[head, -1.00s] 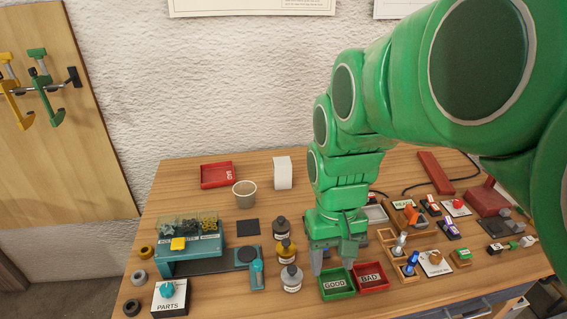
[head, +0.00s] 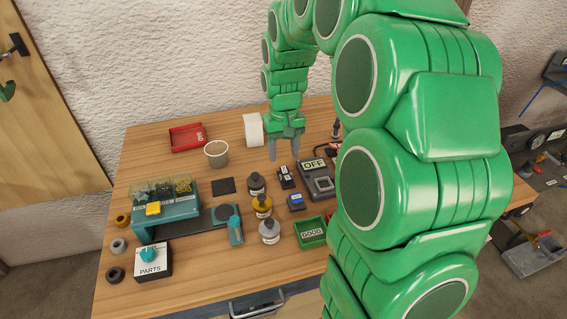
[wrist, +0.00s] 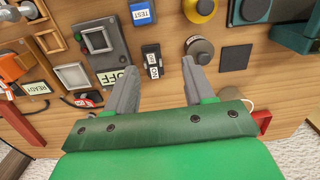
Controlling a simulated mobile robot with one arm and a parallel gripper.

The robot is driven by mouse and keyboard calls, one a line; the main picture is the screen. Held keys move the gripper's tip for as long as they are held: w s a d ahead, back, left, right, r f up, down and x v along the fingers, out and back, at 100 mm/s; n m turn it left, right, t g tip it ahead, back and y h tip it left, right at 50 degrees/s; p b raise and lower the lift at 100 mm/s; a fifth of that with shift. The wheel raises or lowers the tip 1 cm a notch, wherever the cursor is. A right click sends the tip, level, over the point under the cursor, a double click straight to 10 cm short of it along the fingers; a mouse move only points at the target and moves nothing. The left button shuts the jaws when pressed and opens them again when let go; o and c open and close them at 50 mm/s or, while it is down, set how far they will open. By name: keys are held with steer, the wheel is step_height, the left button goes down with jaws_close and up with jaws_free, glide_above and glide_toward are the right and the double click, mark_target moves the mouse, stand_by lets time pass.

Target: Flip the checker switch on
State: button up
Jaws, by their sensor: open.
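A grey checker box (head: 318,178) with a white OFF label stands right of centre in the head view. In the wrist view the box (wrist: 109,48) shows a red and a green spot, and my left finger partly covers its label end. Beside it is a small black switch block (head: 286,177) with white labels; in the wrist view this block (wrist: 152,62) lies between my fingertips as seen from above. My gripper (head: 283,154) is open and empty, pointing down, behind the block in the head view. Contact with the block cannot be told.
A blue TEST block (head: 296,201) and bottles (head: 262,205) stand in front. A white box (head: 253,130) and a beige cup (head: 216,153) are to the left. A green GOOD tray (head: 311,232) is nearer. My arm hides the table's right side.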

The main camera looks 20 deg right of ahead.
glide_toward(284, 168)
steer(key=shift+a, duration=0.15)
steer(key=shift+f, duration=3.9)
steer(key=shift+c, duration=0.3)
